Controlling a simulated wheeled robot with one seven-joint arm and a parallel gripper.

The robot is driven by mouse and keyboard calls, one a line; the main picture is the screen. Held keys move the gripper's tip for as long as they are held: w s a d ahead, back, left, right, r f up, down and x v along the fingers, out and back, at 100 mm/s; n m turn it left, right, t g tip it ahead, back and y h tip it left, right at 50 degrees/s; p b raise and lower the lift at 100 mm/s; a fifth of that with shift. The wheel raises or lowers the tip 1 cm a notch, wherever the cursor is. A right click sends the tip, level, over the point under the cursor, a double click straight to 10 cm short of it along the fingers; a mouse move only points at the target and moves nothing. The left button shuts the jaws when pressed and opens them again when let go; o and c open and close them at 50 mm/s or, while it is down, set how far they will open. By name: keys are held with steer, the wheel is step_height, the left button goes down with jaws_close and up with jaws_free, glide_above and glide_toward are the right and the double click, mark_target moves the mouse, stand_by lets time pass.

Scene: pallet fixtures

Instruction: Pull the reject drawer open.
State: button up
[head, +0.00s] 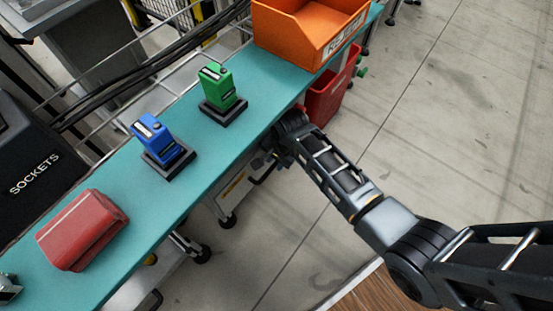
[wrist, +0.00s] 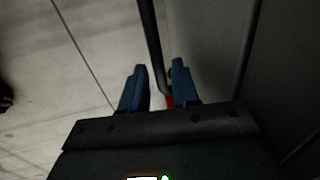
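I cannot make out the reject drawer for certain; the bench edge and my arm hide what lies in front of my gripper in the head view. In the wrist view my gripper (wrist: 159,88) has its two blue fingers apart. A dark slim bar (wrist: 150,40) runs down between them, nearer the right finger, and I see no clear contact. A grey panel (wrist: 210,50) fills the right of that view. A small red patch (wrist: 170,102) shows between the fingers. In the head view my arm reaches under the edge of the teal bench (head: 185,100).
A blue device (head: 155,135) and a green device (head: 217,85) stand on dark bases on the bench. A red case (head: 82,230) lies at lower left. An orange bin (head: 300,35) sits at the far end, with a red bin (head: 325,100) below. The floor at right is clear.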

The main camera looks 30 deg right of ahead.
jaws_close()
stand_by(0.4)
steer(key=s+d+p, duration=0.4)
steer(key=s+p, duration=0.3)
steer(key=s, duration=0.6)
steer(key=s+d+p, duration=0.4)
steer(key=s+p, duration=0.4)
steer(key=s, duration=0.5)
steer(key=shift+s+d, duration=0.3)
steer(key=shift+o, duration=1.2)
jaws_free()
